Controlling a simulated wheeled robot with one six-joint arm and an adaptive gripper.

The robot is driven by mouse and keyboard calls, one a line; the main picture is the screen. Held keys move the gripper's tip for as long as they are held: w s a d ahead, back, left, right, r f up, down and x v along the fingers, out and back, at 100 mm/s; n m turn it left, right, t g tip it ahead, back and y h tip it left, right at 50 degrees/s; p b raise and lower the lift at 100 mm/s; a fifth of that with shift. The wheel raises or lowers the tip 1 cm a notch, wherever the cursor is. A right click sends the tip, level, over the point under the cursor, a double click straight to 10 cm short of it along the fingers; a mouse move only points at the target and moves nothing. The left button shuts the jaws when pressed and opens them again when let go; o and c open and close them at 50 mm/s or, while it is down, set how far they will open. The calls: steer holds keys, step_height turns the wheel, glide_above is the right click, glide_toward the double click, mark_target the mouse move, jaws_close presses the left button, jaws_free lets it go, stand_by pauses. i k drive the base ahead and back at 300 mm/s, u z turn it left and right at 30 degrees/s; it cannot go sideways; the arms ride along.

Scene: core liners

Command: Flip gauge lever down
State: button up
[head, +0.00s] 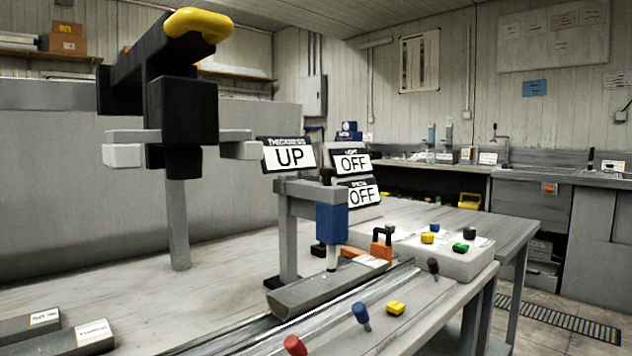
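A grey gantry (310,188) stands over the rail and carries a gauge with a blue body (332,224). A pale plunger (331,258) points down from it to the grey core piece (315,293); I cannot tell whether they touch. A sign reading THICKNESS UP (289,156) is beside the gantry. Levers with coloured knobs line the bench: red (295,345), blue (361,311), yellow (396,307) and black (433,265). None carries a readable label, so I cannot tell which is the gauge lever. My gripper is not in view.
Two signs read OFF, an upper one (351,162) and a lower one (362,194). A raised grey panel (450,258) holds several more knobs. A tall post-mounted black unit with a yellow top (198,24) stands at left. Labelled grey blocks (80,337) lie front left.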

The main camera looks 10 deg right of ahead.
mark_target(358, 309)
steer(key=z, duration=0.3)
steer(key=k, duration=0.9)
steer(key=u, duration=0.65)
